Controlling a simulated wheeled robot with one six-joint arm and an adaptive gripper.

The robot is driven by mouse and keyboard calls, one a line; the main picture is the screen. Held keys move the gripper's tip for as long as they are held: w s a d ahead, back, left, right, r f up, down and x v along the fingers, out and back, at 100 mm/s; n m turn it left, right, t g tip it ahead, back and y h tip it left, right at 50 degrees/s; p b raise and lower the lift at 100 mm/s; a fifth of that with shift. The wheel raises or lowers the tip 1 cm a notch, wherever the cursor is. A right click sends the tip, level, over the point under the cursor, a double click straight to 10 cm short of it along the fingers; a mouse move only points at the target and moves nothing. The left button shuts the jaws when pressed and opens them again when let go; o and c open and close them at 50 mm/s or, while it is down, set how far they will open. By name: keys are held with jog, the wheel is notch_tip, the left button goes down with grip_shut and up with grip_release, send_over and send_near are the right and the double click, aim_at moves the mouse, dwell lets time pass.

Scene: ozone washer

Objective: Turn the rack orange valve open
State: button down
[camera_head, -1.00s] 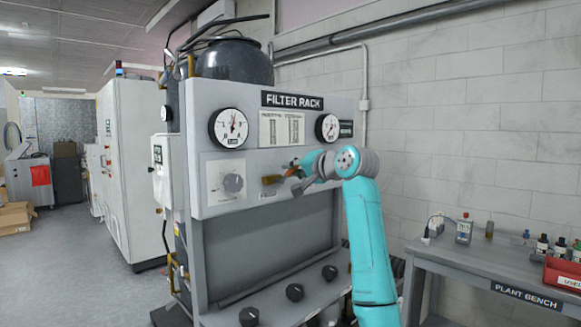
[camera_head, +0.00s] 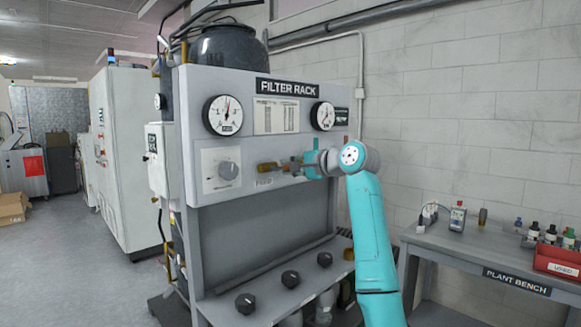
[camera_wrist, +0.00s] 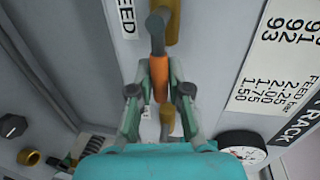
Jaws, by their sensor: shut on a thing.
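The orange valve handle (camera_wrist: 161,80) shows in the wrist view, joined to a dark grey lever (camera_wrist: 157,32) beside brass pipe at the top. My gripper (camera_wrist: 160,88) is shut on the orange handle, with one finger on each side of it. In the head view my gripper (camera_head: 300,164) is at the front panel of the filter rack (camera_head: 300,110), just right of a brass fitting (camera_head: 267,167). There the handle is mostly hidden by the gripper, so its exact angle cannot be told.
The plant bench (camera_head: 470,250) stands at the right. Open floor (camera_head: 90,270) lies at the left.

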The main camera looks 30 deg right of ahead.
jog(key=shift+f, duration=0.1)
jog(key=c, duration=1.1)
grip_release()
jog(key=v, duration=1.2)
jog(key=shift+d, duration=0.1)
